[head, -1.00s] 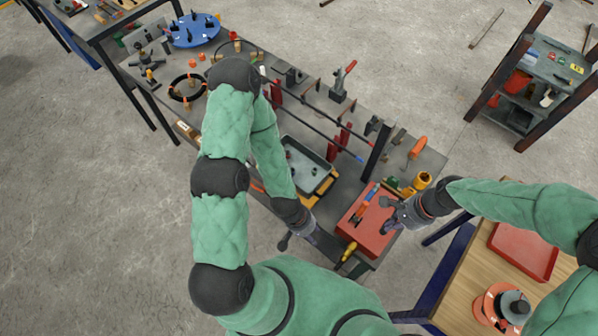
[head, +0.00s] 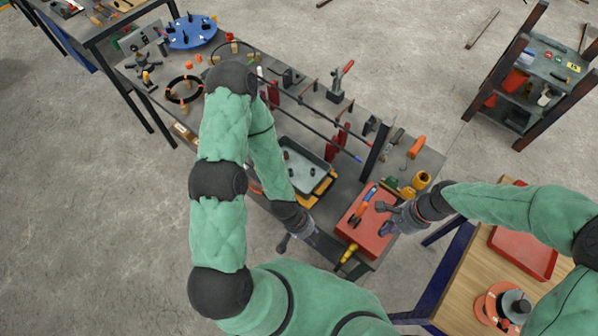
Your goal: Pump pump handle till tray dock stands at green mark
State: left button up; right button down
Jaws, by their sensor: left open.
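A grey tray (head: 290,153) with small dark parts in it sits on a yellow-orange base (head: 322,190) on the long grey workbench; this may be the tray dock. My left gripper (head: 298,238) is open and empty at the bench's front edge, just below the tray. A red box (head: 360,238) stands at the bench's near right end, with a blue and orange handle (head: 367,203) on top and a yellow handle (head: 348,254) at its front. I cannot tell which is the pump handle. My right gripper (head: 386,217) is over the box's right side; its fingers are unclear. I cannot make out a green mark.
Dark rods and red clamps (head: 338,142) stand behind the tray. A wooden table (head: 455,290) with a red tray (head: 522,252) is at the right. Floor in front of the bench is clear.

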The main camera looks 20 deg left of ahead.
jog(key=shift+f, duration=0.15)
jog(key=shift+s+f+b, duration=0.3)
jog(key=shift+f+b, duration=0.1)
jog(key=shift+f, duration=0.2)
jog(key=shift+s+a+f+b, duration=0.2)
jog(key=shift+f+b, duration=0.2)
jog(key=shift+f, duration=0.3)
jog(key=shift+s+f+b, duration=0.2)
jog(key=shift+f+b, duration=0.25)
jog(key=shift+f, duration=0.2)
